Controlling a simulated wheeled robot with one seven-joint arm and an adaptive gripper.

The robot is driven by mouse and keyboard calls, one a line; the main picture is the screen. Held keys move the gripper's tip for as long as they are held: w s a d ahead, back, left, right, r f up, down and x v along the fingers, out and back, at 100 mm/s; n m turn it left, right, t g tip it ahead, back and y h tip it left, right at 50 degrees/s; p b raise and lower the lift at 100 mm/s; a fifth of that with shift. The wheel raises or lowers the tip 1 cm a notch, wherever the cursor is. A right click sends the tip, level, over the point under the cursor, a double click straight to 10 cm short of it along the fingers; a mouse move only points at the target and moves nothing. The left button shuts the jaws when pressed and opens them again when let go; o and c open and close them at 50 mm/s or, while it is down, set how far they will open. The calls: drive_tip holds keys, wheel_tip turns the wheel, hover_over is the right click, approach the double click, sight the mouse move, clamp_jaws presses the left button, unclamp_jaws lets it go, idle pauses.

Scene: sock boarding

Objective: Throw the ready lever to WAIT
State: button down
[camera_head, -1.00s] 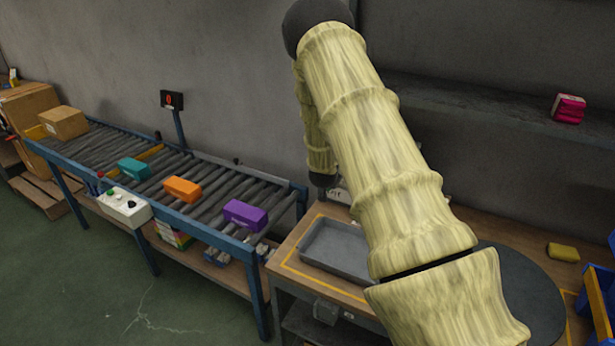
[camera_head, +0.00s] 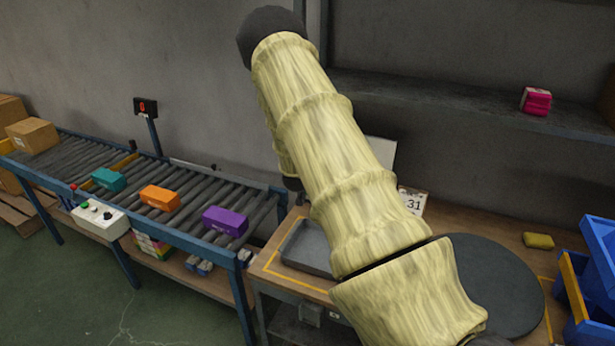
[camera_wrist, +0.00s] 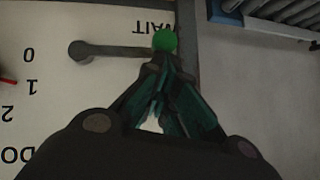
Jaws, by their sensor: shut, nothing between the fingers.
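In the wrist view, the lever is a grey arm (camera_wrist: 115,50) with a green ball knob (camera_wrist: 165,40) on a white panel (camera_wrist: 55,110). The arm lies sideways in the picture, its knob at the right by the panel edge, close to the upside-down word WAIT (camera_wrist: 153,27). My gripper (camera_wrist: 163,68) is shut and empty, its fingertips just below the knob in the picture. I cannot tell whether they touch it. In the head view, my arm hides my gripper and the lever.
The panel also carries upside-down numbers and a red pointer (camera_wrist: 8,81). In the head view, a conveyor (camera_head: 185,220) with teal, orange and purple boxes stands left. A grey tray (camera_head: 300,250) and dark round disc (camera_head: 505,290) are on the bench, blue bins (camera_head: 600,245) at right.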

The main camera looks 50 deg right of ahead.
drive_tip(key=shift+a, duration=0.1)
drive_tip(key=s+a+r+b, duration=0.1)
drive_tip(key=s+a+r, duration=0.3)
drive_tip(key=r, duration=0.6)
drive_tip(key=shift+a+r+b, duration=0.2)
drive_tip(key=shift+a+b, duration=0.1)
drive_tip(key=shift+a, duration=1.05)
